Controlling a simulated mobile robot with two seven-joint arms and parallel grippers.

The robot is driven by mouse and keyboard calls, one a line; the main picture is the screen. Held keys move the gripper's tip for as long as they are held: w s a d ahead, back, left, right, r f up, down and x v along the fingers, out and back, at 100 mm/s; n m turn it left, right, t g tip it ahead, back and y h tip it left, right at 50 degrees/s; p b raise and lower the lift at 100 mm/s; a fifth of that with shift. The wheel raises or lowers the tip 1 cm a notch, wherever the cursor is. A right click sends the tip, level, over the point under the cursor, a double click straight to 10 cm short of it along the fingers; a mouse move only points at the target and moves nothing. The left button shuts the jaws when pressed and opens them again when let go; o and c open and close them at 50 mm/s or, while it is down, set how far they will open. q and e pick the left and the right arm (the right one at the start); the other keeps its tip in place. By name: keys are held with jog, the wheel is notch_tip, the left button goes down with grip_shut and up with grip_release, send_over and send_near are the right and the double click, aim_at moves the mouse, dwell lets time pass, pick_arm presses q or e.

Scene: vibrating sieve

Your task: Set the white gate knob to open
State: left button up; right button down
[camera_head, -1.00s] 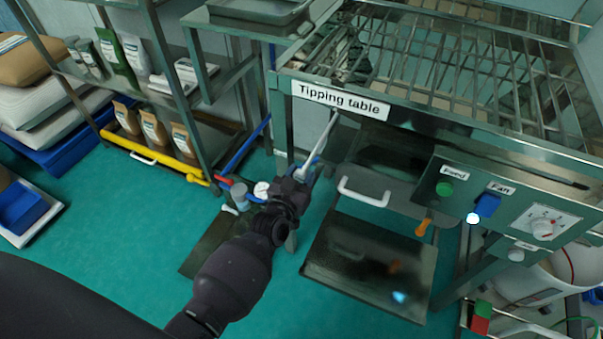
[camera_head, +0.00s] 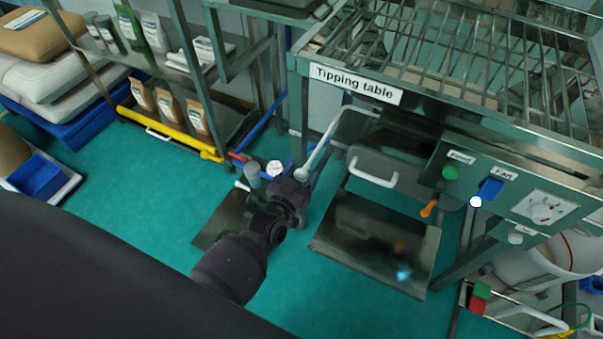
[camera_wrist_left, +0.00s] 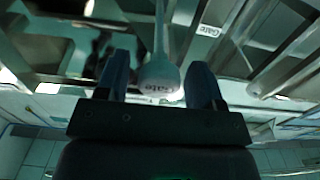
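The white gate knob (camera_head: 302,174) is at the lower end of a bent metal lever (camera_head: 326,140) that comes out under the tipping table. My right gripper is not in view.
The tipping table's label (camera_head: 355,83) and wire rack (camera_head: 450,75) are above the lever. A drawer handle (camera_head: 372,172) and dark tray (camera_head: 375,245) are to the right, beside the control panel (camera_head: 510,190). A shelf with bags (camera_head: 170,108) stands left. Green floor (camera_head: 130,210) is clear.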

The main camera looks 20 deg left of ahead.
pick_arm(q)
jog(key=shift+s, duration=0.35)
jog(key=s+p, duration=0.1)
jog(key=s, duration=0.9)
jog(key=shift+a, duration=0.2)
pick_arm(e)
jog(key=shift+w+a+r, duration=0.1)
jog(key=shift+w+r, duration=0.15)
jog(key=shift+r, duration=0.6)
pick_arm(q)
jog(key=shift+f, duration=0.1)
